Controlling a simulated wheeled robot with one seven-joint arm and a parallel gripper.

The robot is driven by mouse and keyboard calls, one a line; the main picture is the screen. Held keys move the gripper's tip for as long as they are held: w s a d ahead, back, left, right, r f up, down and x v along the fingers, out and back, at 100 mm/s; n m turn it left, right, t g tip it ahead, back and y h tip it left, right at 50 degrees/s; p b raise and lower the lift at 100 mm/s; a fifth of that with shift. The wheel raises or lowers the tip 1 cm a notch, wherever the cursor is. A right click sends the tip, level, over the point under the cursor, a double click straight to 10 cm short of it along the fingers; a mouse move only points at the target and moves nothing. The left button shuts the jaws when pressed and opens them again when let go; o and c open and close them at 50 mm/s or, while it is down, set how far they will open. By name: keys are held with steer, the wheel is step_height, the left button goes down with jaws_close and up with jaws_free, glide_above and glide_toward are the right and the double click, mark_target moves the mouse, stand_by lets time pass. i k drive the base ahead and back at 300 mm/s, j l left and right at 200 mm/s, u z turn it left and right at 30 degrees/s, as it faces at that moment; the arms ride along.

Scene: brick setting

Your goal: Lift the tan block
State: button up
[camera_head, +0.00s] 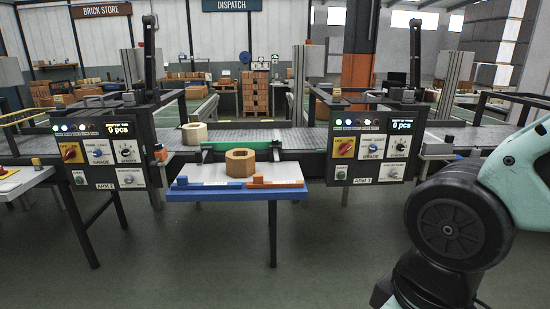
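Two hollow, many-sided blocks are in view. A pale tan block (194,133) rests on the conveyor, left of the middle. A darker, orange-tan block (240,163) with a dark hole in its top stands on the small white-topped table (282,172) in front of the conveyor. Which of the two the task names, I cannot tell for sure. My gripper is out of view; only links of my arm show at the right edge.
The conveyor (270,136) runs across behind the table. A left control panel (108,153) and a right control panel (370,147) flank the table. Small blue and orange parts sit along the table's front edge. A green bar (228,145) lies behind the darker block. Floor in front is clear.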

mark_target(239, 163)
steer(key=i+z, duration=0.4)
steer(key=i, duration=0.6)
steer(key=i+l+u, duration=0.1)
steer(key=i+u, duration=0.25)
steer(key=i+l+u, duration=0.2)
steer(key=i+u, duration=0.15)
steer(key=i+l+u, duration=0.2)
steer(key=u, duration=0.3)
steer(key=i+l+u, duration=0.25)
steer(key=u, duration=0.2)
steer(key=i+l+u, duration=0.15)
steer(key=l+u, duration=0.35)
steer(key=i+l+u, duration=0.1)
steer(key=l+u, duration=0.2)
steer(key=u, duration=0.2)
steer(key=i+l+u, duration=0.1)
steer(key=l+u, duration=0.2)
steer(key=l, duration=0.15)
steer(key=l+u, duration=0.25)
steer(key=l, duration=0.2)
